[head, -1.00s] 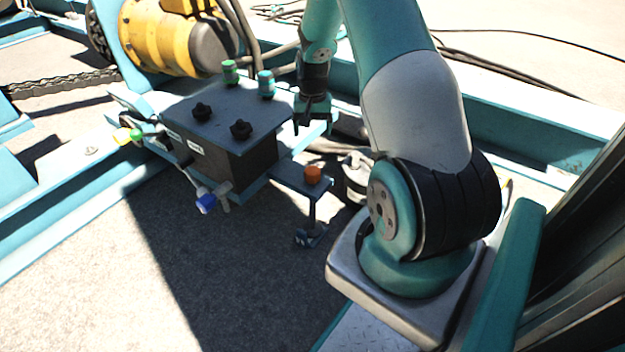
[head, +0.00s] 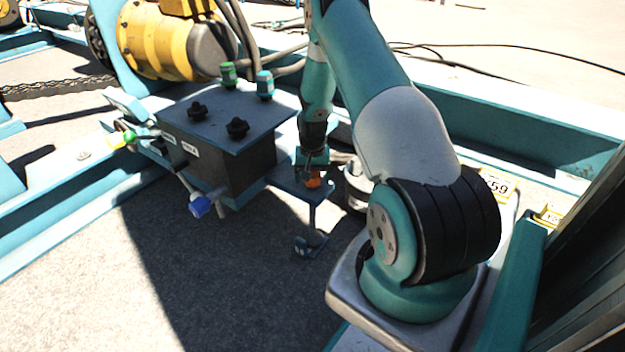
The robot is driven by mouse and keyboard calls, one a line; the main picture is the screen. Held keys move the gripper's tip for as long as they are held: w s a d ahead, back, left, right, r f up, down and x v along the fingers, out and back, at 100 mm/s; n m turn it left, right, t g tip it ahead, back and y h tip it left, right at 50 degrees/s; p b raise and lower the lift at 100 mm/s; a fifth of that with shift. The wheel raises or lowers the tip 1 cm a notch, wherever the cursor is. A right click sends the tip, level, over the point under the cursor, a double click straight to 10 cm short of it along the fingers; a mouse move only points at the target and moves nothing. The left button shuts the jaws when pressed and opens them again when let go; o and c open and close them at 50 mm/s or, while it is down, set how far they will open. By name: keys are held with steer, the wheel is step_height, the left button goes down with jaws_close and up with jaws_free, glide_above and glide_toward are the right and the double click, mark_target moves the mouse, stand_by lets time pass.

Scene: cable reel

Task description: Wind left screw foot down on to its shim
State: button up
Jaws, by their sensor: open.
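An orange knob (head: 314,183) sits on a small teal bracket (head: 283,181) at the right side of the dark box. A thin upright screw (head: 311,218) runs down from the bracket to a small foot (head: 309,242) near the ground. I cannot tell the shim apart from the foot, nor whether there is a gap between them. My gripper (head: 312,176) points down at the orange knob, its open fingers at the knob's height and partly hiding it. I cannot tell whether they touch it.
The dark box (head: 222,160) has two black knobs on its teal lid (head: 225,115), close left of my gripper. A blue-ended handle (head: 201,206) sticks out in front. Green (head: 228,74) and teal (head: 265,84) caps stand behind. Open ground lies in front.

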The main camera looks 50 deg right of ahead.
steer(key=c, duration=0.9)
steer(key=shift+r+p, duration=0.1)
steer(key=shift+p, duration=0.3)
steer(key=shift+r+m+p, duration=0.1)
steer(key=shift+m+p, duration=0.9)
steer(key=shift+m, duration=0.2)
steer(key=m+p, duration=0.2)
steer(key=shift+m, duration=0.3)
steer(key=m+p, duration=0.3)
steer(key=m, duration=0.3)
steer(key=shift+f, duration=0.2)
